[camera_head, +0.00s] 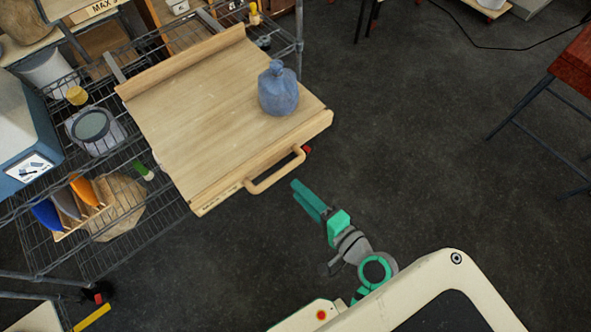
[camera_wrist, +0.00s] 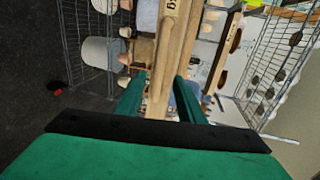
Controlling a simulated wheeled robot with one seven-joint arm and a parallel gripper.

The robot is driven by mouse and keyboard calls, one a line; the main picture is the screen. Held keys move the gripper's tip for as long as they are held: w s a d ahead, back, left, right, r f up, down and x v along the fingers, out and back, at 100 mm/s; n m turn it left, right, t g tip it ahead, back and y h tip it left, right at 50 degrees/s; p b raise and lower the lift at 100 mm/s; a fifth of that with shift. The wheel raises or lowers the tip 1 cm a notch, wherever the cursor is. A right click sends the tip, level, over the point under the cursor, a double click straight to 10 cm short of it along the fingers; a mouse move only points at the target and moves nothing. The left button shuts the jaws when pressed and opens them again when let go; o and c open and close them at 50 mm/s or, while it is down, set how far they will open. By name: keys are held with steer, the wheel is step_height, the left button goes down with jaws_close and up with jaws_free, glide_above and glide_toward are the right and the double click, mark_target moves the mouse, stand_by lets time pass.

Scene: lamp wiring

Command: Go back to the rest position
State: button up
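My gripper (camera_head: 298,188) is green and reaches up-left from my arm in the head view. Its tips are just below and right of the wooden handle (camera_head: 275,172) and look apart from it. In the wrist view, the two green fingers of my gripper (camera_wrist: 158,82) are spread with a gap, so it is open. Pale wood shows beyond and between the fingers there, and I see nothing clamped.
A wooden pull-out board (camera_head: 190,110) juts from the wire rack (camera_head: 150,215), with a blue jug-like container (camera_head: 278,90) on it. Bins and coloured plates (camera_head: 85,190) fill the rack. Dark floor (camera_head: 430,130) to the right is open, up to a red-topped table (camera_head: 574,65).

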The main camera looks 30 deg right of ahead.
steer(key=s+a+f+n+g+h, duration=0.35)
steer(key=s+a+f+n, duration=0.25)
steer(key=f, duration=0.4)
steer(key=s+a+r+n+t, duration=0.1)
steer(key=s+a+r+n, duration=0.3)
steer(key=a+n, duration=0.1)
steer(key=s+a+r+n+t+y, duration=0.1)
steer(key=s+a+r+n+t, duration=0.1)
steer(key=a+n, duration=0.3)
steer(key=shift+s+a+r, duration=0.8)
steer(key=shift+s+r, duration=0.05)
steer(key=shift+r, duration=0.05)
